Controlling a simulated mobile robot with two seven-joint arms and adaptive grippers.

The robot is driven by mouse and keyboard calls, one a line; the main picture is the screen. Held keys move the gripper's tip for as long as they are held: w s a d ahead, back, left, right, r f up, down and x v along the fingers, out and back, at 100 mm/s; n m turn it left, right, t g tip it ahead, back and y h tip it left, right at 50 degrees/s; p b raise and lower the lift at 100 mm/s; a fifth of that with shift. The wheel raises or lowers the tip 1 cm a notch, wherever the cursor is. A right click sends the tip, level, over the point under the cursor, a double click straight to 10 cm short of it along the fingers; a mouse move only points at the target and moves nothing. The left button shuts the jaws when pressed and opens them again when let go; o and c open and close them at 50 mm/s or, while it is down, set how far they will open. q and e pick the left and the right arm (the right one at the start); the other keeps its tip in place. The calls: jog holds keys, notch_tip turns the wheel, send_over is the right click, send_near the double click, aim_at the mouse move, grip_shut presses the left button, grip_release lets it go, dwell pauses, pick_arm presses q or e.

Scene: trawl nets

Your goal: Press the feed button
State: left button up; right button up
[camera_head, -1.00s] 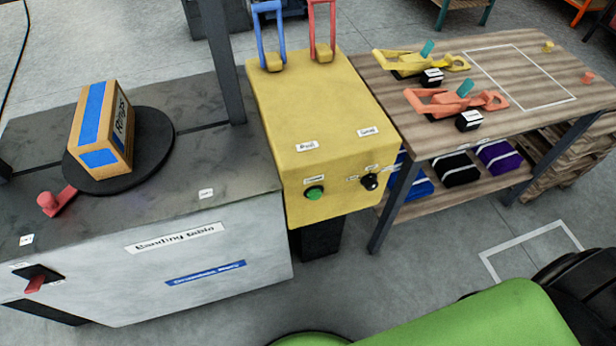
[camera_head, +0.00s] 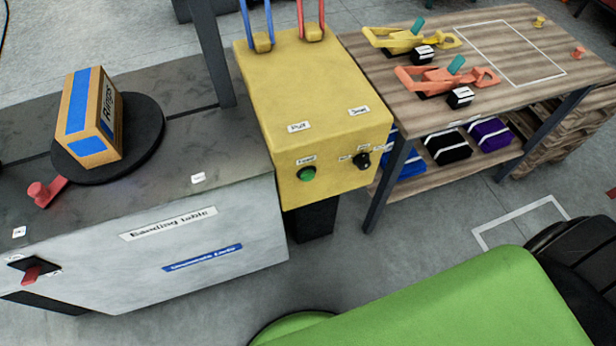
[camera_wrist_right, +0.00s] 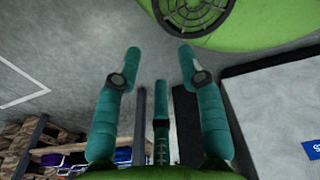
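The green feed button (camera_head: 306,174) is on the front face of the yellow box (camera_head: 320,110), under a small label. A black knob (camera_head: 362,160) sits to its right on the same face. My left gripper is in neither current view.
The banding table (camera_head: 195,190) stands left of the box and carries a box labelled Rings (camera_head: 92,115) on a black disc. A wooden table (camera_head: 480,75) with yellow and orange tools stands at the right. Grey floor (camera_head: 400,235) is clear in front.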

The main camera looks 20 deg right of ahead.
grip_shut()
dwell(1.0)
